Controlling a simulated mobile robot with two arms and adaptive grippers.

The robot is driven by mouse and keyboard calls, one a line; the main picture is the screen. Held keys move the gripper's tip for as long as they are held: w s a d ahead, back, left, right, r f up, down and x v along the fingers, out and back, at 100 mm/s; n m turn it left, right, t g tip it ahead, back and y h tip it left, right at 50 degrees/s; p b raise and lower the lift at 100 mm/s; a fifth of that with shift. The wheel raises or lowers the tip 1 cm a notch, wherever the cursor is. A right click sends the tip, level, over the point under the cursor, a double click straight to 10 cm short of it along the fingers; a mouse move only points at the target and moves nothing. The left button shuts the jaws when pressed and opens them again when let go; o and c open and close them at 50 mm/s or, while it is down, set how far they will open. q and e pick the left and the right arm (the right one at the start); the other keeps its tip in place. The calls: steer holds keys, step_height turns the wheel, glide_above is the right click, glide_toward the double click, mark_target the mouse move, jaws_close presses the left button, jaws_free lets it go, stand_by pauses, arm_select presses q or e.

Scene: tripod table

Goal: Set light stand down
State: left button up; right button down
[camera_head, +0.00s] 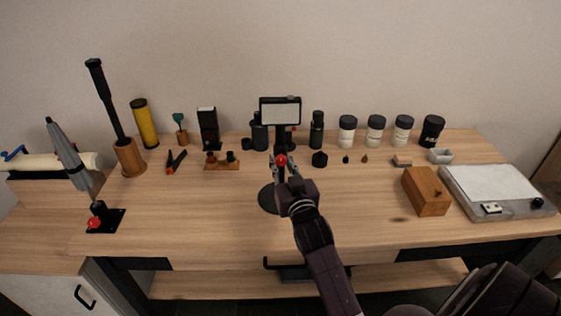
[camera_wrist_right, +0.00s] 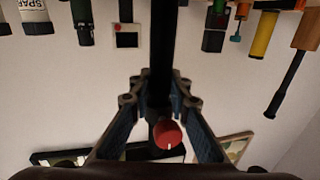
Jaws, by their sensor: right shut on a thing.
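The light stand has a white-faced panel (camera_head: 281,111) on top, a dark post, a red knob (camera_head: 281,160) and a round black base (camera_head: 268,199). The stand looks upright over the middle of the table. I cannot tell whether its base touches the wood. My left gripper is not in view.
On the wooden table (camera_head: 190,215), several bottles and jars (camera_head: 347,131) line the back. A folded grey umbrella-like thing (camera_head: 72,160) stands at left. The front middle is mostly clear.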

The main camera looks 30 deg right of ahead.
steer(key=shift+r, duration=0.2)
steer(key=shift+f, duration=0.1)
steer(key=c, duration=1.8)
jaws_free()
steer(key=shift+f, duration=0.15)
steer(key=shift+s, duration=0.1)
